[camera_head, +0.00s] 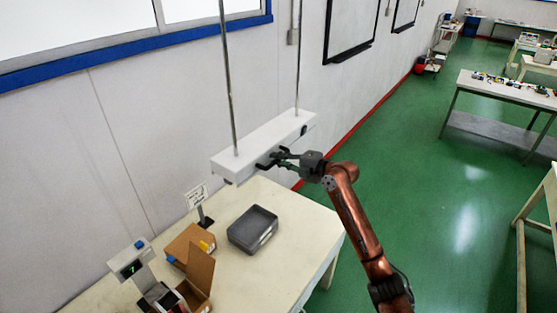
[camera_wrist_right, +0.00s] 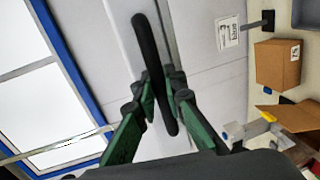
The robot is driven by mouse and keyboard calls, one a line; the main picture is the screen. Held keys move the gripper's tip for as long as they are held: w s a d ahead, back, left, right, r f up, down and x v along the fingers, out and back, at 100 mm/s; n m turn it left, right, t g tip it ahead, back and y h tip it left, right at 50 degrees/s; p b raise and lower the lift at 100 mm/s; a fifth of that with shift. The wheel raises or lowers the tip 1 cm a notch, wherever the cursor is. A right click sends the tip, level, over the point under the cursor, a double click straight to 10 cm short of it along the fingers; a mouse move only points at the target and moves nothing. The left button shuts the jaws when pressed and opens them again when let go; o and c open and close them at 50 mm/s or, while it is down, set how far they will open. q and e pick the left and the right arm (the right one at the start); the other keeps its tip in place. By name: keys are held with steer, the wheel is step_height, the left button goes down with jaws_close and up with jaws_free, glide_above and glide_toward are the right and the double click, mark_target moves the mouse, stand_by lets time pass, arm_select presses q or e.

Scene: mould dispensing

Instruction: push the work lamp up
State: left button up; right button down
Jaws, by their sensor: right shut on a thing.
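The work lamp (camera_head: 262,143) is a long white bar hung on two thin rods above the table. A black handle sits on its front side; it shows large in the right wrist view (camera_wrist_right: 150,50). My right gripper (camera_head: 275,160) reaches in from the right and is shut on this handle. In the right wrist view its green-sided fingers (camera_wrist_right: 160,100) close on the handle from both sides. The lamp hangs clear of the table. My left gripper is not in view.
Below the lamp, a pale table (camera_head: 285,225) bears a grey tray (camera_head: 253,229), an open cardboard box (camera_head: 198,272), a small sign (camera_head: 197,196) and a device with a green display (camera_head: 131,267). A wall stands close behind. Green floor (camera_head: 440,200) is open to the right.

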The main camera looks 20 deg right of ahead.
steer(key=shift+d, duration=0.1)
step_height(320, 180, up, 17)
steer(key=p, duration=0.3)
steer(key=shift+r, duration=0.15)
stand_by(0.3)
steer(key=c, duration=2.3)
jaws_free()
steer(key=o, duration=0.3)
steer(key=shift+o, duration=0.2)
steer(key=shift+d+f, duration=0.1)
steer(key=shift+f, duration=0.15)
steer(key=v, duration=1.2)
